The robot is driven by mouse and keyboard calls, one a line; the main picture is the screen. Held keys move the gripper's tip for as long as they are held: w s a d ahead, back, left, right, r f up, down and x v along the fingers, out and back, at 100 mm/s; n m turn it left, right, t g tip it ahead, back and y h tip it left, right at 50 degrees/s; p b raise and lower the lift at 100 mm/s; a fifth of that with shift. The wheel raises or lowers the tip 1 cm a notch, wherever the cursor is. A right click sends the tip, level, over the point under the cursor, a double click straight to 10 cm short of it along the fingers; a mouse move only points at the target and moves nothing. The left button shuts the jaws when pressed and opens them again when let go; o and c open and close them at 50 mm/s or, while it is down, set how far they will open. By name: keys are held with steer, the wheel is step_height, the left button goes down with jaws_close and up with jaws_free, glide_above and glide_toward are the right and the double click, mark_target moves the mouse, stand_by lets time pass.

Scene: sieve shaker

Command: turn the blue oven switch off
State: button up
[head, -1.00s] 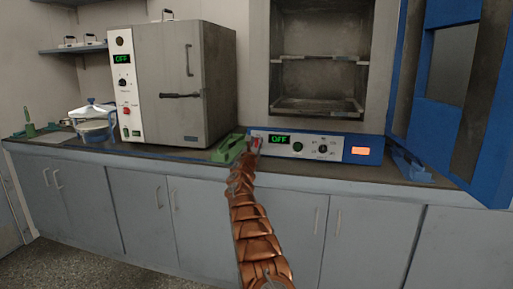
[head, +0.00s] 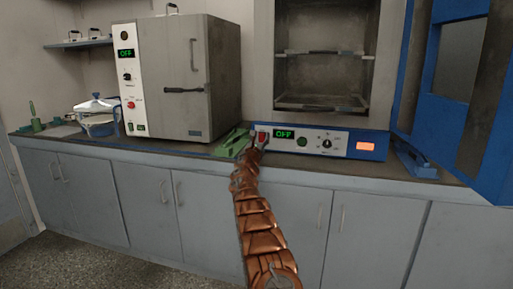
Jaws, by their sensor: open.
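The blue oven (head: 380,136) stands at the right of the counter with its door swung open to the right. Its front panel has a green-lit display (head: 284,134) reading OFF, a green button, a black knob (head: 327,143) and an orange-lit label. A red switch (head: 262,138) sits at the panel's left end. My gripper (head: 256,144) is at that left end, in front of or beside the red switch. The fingertips are small and partly hidden by my arm, and I cannot tell whether they touch the switch.
A grey-and-white oven (head: 212,90) stands to the left, its display also reading OFF. A green tool (head: 232,141) lies on the counter between the ovens. The open blue door (head: 482,160) fills the right side.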

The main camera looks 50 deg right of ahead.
steer(key=shift+s+a, duration=0.2)
steer(key=shift+a, duration=0.35)
steer(key=shift+s+a+f, duration=0.15)
steer(key=shift+a+f, duration=0.2)
steer(key=shift+a, duration=0.05)
steer(key=shift+s+a, duration=0.2)
steer(key=shift+a, duration=0.45)
steer(key=v, duration=0.8)
steer(key=shift+a, duration=0.15)
steer(key=shift+s, duration=0.1)
